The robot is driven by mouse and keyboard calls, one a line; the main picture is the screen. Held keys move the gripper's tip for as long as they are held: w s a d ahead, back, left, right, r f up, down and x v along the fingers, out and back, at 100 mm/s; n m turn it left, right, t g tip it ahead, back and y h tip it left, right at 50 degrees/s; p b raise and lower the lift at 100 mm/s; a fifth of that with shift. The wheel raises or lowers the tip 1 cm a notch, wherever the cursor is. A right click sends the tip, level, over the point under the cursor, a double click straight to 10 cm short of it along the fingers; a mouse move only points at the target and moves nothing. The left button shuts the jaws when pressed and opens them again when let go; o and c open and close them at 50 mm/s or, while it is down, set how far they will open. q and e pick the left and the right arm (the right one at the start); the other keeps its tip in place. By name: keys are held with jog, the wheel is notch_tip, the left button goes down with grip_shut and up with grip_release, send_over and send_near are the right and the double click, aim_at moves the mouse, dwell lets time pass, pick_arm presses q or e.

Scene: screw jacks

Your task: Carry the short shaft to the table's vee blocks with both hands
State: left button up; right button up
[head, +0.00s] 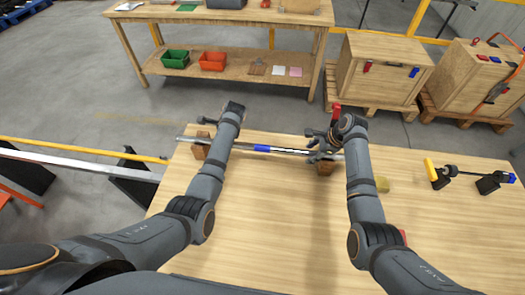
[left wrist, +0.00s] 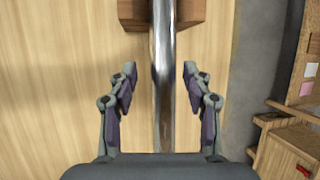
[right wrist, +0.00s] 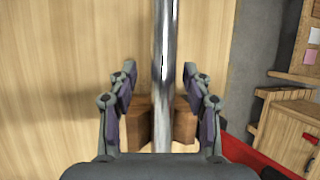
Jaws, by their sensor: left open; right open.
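The short shaft (head: 290,151) is a silver bar with a blue band, lying across the far part of the wooden table. Wooden vee blocks stand under it: a left one (head: 201,150) and a right one (head: 326,169). My left gripper (left wrist: 158,75) is open, its fingers on either side of the shaft (left wrist: 163,110); a block (left wrist: 190,12) shows just beyond its tips. It is mostly hidden by my arm in the head view. My right gripper (head: 324,145) is open, fingers on either side of the shaft, with a block (right wrist: 138,118) beneath. I cannot tell whether fingers touch it.
On the table's right are a yellow-handled tool (head: 430,169) on black supports and a small yellowish block (head: 382,184). A silver bar (head: 80,162) and yellow rail lie left of the table. The table's middle is clear.

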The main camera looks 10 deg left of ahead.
pick_arm(q)
jog(key=shift+d+r, duration=0.15)
jog(key=shift+r, duration=0.05)
pick_arm(e)
jog(key=shift+f, duration=0.1)
jog(key=shift+d+r, duration=0.15)
jog(key=shift+r, duration=0.2)
pick_arm(q)
jog(key=v, duration=0.7)
pick_arm(e)
jog(key=v, duration=1.1)
jog(key=shift+r, duration=0.2)
pick_arm(q)
jog(key=shift+r, duration=0.1)
pick_arm(e)
jog(key=shift+s, duration=0.1)
